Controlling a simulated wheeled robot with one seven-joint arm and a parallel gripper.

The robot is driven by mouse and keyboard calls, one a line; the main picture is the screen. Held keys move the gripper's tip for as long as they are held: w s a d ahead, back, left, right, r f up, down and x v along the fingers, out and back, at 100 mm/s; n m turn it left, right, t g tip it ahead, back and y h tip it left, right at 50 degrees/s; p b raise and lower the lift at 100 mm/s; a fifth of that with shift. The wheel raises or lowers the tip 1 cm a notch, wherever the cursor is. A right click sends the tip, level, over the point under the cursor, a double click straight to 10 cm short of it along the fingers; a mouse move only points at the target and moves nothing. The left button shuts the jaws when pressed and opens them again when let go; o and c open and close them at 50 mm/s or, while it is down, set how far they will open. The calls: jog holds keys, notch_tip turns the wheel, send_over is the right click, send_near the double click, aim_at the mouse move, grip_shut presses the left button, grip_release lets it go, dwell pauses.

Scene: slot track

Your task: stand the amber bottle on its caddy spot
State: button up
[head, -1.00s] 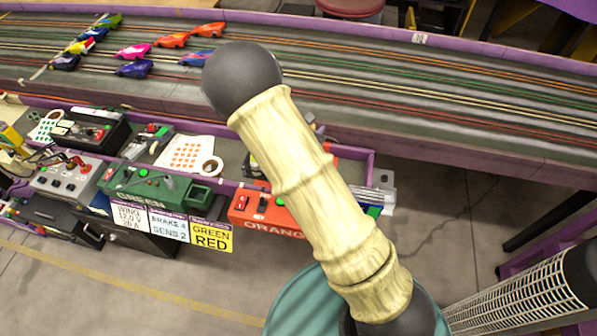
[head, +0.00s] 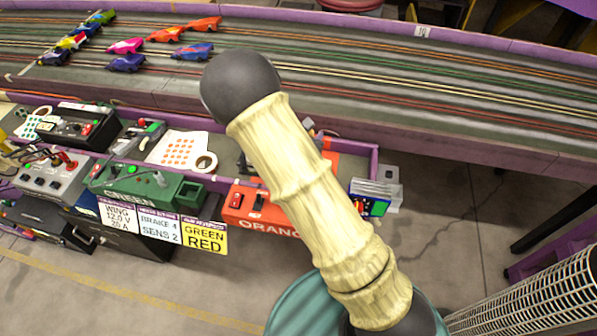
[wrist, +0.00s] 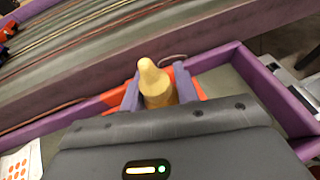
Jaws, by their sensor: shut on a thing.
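The amber bottle (wrist: 152,77), pale yellow-amber with a narrow rounded tip, shows in the wrist view. My gripper (wrist: 158,88) is shut on it, with a grey-violet finger on each side. The bottle's lower part is hidden behind the gripper body. In the head view my own arm covers the gripper and bottle. I cannot make out the caddy or its spot clearly in either view.
An orange control box (head: 262,209) and a green one (head: 148,186) stand along the purple-edged shelf (head: 368,165). The slot track (head: 400,90) with several cars runs behind. A purple rim (wrist: 270,85) borders the shelf near the bottle.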

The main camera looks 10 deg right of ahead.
jog(key=shift+f, duration=3.1)
jog(key=shift+f, duration=0.1)
jog(key=shift+f+b, duration=0.4)
jog(key=shift+f, duration=1.4)
jog(key=shift+f, duration=0.15)
jog(key=o, duration=1)
jog(key=shift+c, duration=0.2)
